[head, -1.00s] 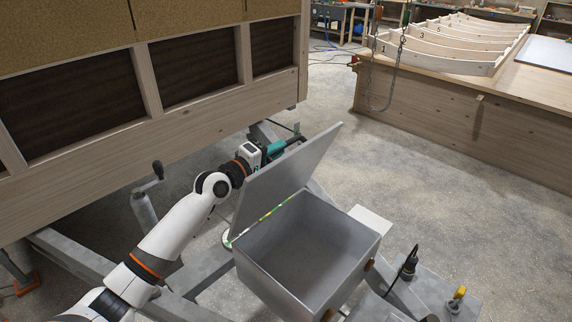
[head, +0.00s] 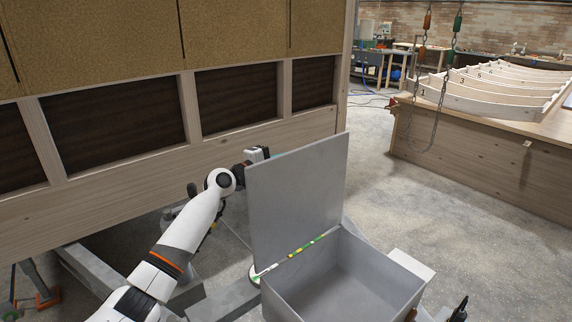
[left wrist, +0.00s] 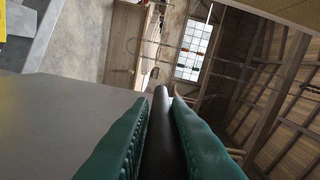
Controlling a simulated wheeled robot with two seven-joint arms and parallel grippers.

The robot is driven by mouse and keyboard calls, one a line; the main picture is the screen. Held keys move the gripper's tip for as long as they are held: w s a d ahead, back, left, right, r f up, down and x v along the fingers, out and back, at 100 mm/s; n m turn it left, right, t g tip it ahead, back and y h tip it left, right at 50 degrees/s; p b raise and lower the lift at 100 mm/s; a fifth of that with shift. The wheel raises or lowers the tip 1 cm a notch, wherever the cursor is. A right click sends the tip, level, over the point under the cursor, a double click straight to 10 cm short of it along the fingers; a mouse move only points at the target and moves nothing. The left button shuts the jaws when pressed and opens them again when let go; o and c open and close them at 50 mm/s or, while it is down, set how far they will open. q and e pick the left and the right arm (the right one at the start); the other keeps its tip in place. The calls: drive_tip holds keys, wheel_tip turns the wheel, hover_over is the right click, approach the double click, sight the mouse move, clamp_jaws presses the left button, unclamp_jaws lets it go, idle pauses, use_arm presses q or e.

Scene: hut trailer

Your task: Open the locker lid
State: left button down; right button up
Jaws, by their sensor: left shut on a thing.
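The grey metal locker (head: 330,285) stands open-topped at the lower middle of the head view, cut off by the bottom edge. Its lid (head: 298,195) stands up roughly upright from the hinge edge, which carries a green, yellow and white strip. My left arm reaches in from the left, behind the lid. My left gripper is mostly hidden by the lid there. In the left wrist view my left gripper (left wrist: 161,102) has its green fingers shut on a dark round bar (left wrist: 160,135), with the flat grey lid (left wrist: 60,125) beside it. My right gripper is not in view.
A wood-framed trailer wall (head: 130,150) rises close behind my left arm. Grey frame beams (head: 95,280) lie low at the left. A workbench (head: 470,165) with curved wooden ribs stands at the right; concrete floor lies between it and the locker.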

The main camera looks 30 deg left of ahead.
sight(246, 175)
use_arm(q)
drive_tip(key=shift+r, duration=0.1)
drive_tip(key=c, duration=1.4)
unclamp_jaws()
drive_tip(key=shift+d, duration=0.1)
drive_tip(key=shift+s+a+f, duration=0.2)
drive_tip(key=shift+s+a, duration=0.05)
drive_tip(key=shift+s, duration=0.1)
drive_tip(key=shift+b+v, duration=1.1)
drive_tip(key=shift+v, duration=4.5)
drive_tip(key=shift+d+r, duration=0.1)
drive_tip(key=shift+r, duration=0.1)
drive_tip(key=shift+s, duration=0.1)
